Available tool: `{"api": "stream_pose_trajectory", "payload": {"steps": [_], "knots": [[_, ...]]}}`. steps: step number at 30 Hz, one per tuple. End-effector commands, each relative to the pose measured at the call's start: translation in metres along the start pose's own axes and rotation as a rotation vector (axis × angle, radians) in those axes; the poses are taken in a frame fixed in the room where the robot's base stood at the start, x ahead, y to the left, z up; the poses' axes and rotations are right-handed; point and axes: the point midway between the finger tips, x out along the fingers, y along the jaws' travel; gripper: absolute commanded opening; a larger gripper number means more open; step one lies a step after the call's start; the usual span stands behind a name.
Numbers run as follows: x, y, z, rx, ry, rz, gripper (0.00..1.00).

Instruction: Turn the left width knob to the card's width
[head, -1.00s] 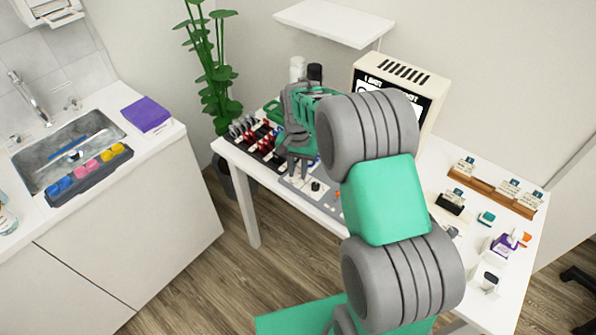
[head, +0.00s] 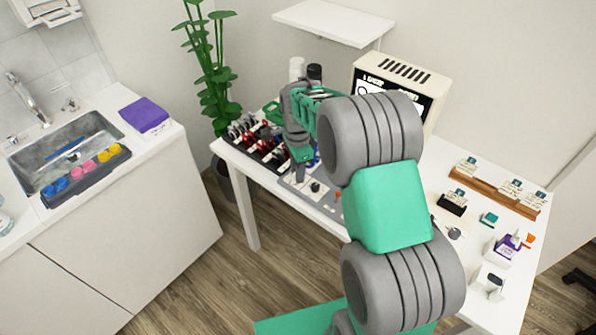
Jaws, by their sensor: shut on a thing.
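My gripper (head: 301,172) points down at the left end of the grey control panel (head: 328,202), near the desk's front edge. Its fingers are together on the left width knob, which they hide. A second black knob (head: 315,187) shows on the panel just right of the fingers. A small printed card (head: 457,194) stands in a black holder (head: 451,207) right of my arm. Its print is too small to read, and so is any knob scale.
A rack of red and dark pieces (head: 262,148) lies close left of my gripper. A cream machine with a screen (head: 400,75) stands behind my arm.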

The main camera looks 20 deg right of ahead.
Motion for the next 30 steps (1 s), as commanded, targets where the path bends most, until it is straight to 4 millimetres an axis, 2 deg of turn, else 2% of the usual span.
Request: {"api": "stream_pose_trajectory", "payload": {"steps": [12,27,28,30], "knots": [[-0.0022,-0.0021,0.0006,0.179,-0.001,-0.007,0.0],[-0.0026,-0.0024,0.0006,0.198,-0.001,-0.008,0.0],[-0.0027,-0.0025,0.0006,0.198,-0.001,-0.008,0.25],[-0.0025,-0.0023,0.0005,0.198,-0.001,-0.008,0.3]]}}
